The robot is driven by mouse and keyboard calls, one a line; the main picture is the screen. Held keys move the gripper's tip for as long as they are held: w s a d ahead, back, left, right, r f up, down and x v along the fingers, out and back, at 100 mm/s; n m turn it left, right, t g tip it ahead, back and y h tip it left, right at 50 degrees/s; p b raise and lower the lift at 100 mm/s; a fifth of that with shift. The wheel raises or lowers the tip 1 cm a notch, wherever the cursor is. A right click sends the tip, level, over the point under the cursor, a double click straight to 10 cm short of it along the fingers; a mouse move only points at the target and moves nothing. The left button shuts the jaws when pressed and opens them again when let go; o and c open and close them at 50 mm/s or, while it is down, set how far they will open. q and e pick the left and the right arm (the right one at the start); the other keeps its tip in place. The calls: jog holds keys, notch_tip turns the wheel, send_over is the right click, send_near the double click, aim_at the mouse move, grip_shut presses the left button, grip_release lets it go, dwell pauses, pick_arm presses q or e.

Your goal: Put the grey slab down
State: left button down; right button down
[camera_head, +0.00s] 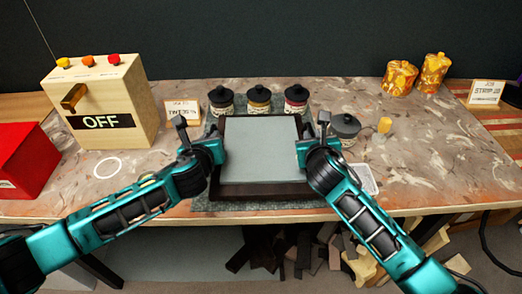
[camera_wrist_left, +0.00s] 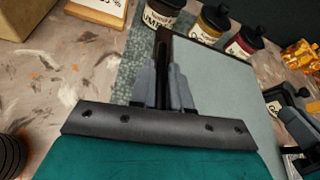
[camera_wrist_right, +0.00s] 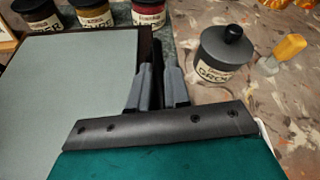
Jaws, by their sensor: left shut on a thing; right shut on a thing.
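The grey slab (camera_head: 260,150) is a flat, pale grey rectangle with a dark brown frame or tray (camera_head: 262,191) around it. It lies level at the middle of the bench, over a green speckled mat (camera_head: 202,203). My left gripper (camera_head: 217,154) is shut on the dark left edge, and its fingers (camera_wrist_left: 163,85) straddle that rim in the left wrist view. My right gripper (camera_head: 304,152) is shut on the dark right edge, with its fingers (camera_wrist_right: 159,86) straddling it in the right wrist view. I cannot tell whether the underside touches the mat.
Three labelled jars (camera_head: 259,99) stand close behind the slab. A grey-lidded jar (camera_head: 345,128) stands close to my right gripper, with a yellow-handled tool (camera_head: 384,126) beyond it. A switch box (camera_head: 100,105) reading OFF and a red box (camera_head: 24,160) are left. The bench's right side is mostly clear.

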pick_arm(q)
jog(key=shift+w+f+b, duration=0.2)
jog(key=shift+f+b, duration=0.45)
jog(key=shift+b, duration=0.2)
pick_arm(e)
jog(key=shift+w+f, duration=0.15)
jog(key=shift+f, duration=0.5)
pick_arm(q)
jog(key=c, duration=1.5)
grip_release()
jog(key=shift+s+a+f, duration=0.1)
jog(key=shift+s+f, duration=0.05)
jog(key=shift+f, duration=0.3)
pick_arm(e)
jog(key=c, duration=1.5)
grip_release()
jog(key=shift+f, duration=0.45)
pick_arm(q)
jog(key=shift+o, duration=1.3)
jog(key=shift+s+r, duration=0.15)
jog(key=shift+r, duration=0.05)
pick_arm(e)
jog(key=shift+o, duration=1.3)
jog(key=shift+s+r, duration=0.2)
jog(key=shift+s, duration=0.05)
pick_arm(q)
jog(key=shift+o, duration=0.7)
pick_arm(e)
jog(key=shift+o, duration=0.7)
